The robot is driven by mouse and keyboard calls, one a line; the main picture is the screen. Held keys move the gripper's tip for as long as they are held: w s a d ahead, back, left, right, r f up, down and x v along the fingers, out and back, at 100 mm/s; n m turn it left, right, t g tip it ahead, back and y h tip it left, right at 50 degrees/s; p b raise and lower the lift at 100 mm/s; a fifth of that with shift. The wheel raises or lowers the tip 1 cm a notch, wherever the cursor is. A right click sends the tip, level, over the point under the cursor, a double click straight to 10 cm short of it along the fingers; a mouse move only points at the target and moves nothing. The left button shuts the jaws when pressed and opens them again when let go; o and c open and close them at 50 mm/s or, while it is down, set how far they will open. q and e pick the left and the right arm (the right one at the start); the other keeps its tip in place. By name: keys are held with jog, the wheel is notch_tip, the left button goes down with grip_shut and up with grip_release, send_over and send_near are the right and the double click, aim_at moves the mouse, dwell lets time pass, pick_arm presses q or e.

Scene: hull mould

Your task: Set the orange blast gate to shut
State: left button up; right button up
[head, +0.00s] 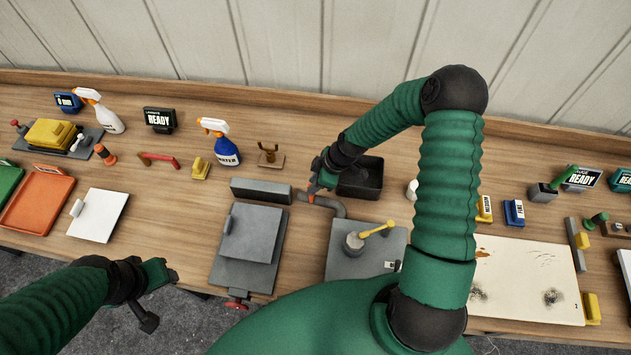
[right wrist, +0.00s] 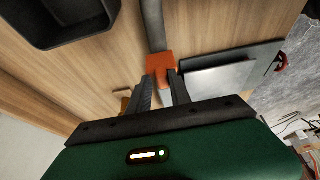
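The orange blast gate (right wrist: 160,67) shows in the right wrist view as an orange block on a grey duct (right wrist: 152,25), right at my right fingertips. In the head view the gate (head: 311,197) is a small orange spot, partly covered by my right gripper (head: 318,186). My right gripper (right wrist: 162,80) has its two dark fingers apart, with the tips over the near part of the gate. I cannot tell whether they touch it. My left gripper (head: 168,275) hangs over the table's front edge at the lower left, holding nothing that I can see.
A black bin (head: 361,180) stands just behind the duct, and it also shows in the right wrist view (right wrist: 62,20). A grey plate with a yellow lever (head: 376,229) lies in front. A grey press-like block (head: 252,232) is to the left. A blue spray bottle (head: 227,150) stands behind.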

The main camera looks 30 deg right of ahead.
jog(key=shift+s+a+f, duration=0.2)
jog(key=shift+s, duration=0.2)
jog(key=shift+d+r, duration=0.15)
jog(key=shift+r, duration=0.15)
jog(key=w+b+v, duration=0.1)
jog(key=b+v, duration=0.1)
jog(key=v, duration=1.4)
jog(key=shift+d+r, duration=0.2)
jog(key=shift+d, duration=0.05)
jog(key=shift+s+b, duration=0.15)
jog(key=shift+b, duration=0.15)
jog(key=s+a+f+m+h+b, duration=0.3)
jog(key=s+a+f+m+b, duration=0.6)
jog(key=s+f+m+b, duration=0.1)
jog(key=shift+a+f+m+h+b, duration=0.35)
jog(key=shift+f+b, duration=0.55)
jog(key=shift+f, duration=0.5)
